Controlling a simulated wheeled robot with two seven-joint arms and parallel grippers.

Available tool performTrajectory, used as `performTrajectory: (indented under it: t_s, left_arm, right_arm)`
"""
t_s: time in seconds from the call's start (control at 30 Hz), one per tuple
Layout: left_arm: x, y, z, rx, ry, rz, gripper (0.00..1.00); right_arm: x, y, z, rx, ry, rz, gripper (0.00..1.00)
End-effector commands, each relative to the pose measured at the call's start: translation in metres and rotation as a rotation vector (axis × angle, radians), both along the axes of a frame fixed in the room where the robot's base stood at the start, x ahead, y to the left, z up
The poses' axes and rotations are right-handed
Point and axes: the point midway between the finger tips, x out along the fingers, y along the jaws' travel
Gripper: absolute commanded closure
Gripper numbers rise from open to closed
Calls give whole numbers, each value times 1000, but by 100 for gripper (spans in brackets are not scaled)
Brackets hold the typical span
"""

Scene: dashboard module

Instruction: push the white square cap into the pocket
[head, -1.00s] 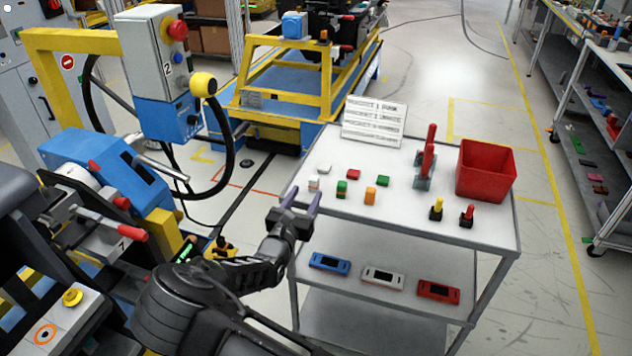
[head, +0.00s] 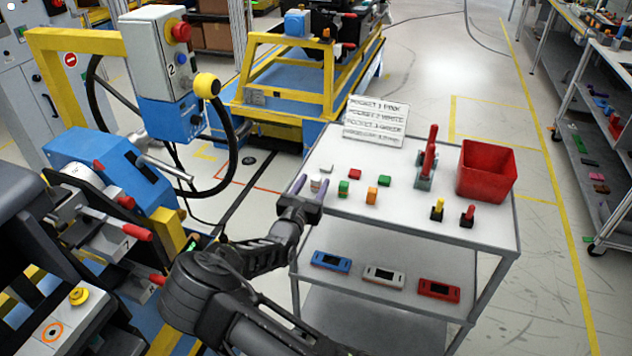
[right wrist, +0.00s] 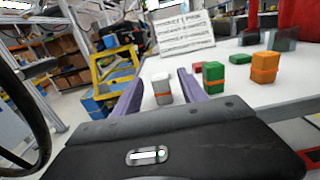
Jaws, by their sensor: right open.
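A small upright white block with an orange band (head: 316,184) stands at the near left corner of the cart top. A flat white piece (head: 326,169) lies just behind it; I cannot tell which of the two is the cap. My right gripper (head: 311,187) is open, with its purple fingers at the cart edge on either side of the upright white block. In the right wrist view the white block (right wrist: 162,90) shows between the fingertips (right wrist: 160,80), apart from both. I cannot make out the pocket. My left gripper is out of view.
A red bin (head: 486,171) and a pocket sign (head: 376,122) are farther back. Blue and yellow machinery (head: 100,175) stands at left.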

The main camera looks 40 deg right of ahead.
Motion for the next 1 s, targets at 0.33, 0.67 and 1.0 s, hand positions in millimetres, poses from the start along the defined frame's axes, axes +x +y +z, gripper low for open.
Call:
performTrajectory:
  t_s: [0.33,0.67,1.0]
  left_arm:
    - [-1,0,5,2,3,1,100]
    - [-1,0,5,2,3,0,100]
    - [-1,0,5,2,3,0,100]
  right_arm:
    - [14,-20,0,1,-1,0,51]
    - [14,-20,0,1,-1,-1,51]
    - [14,-20,0,1,-1,-1,67]
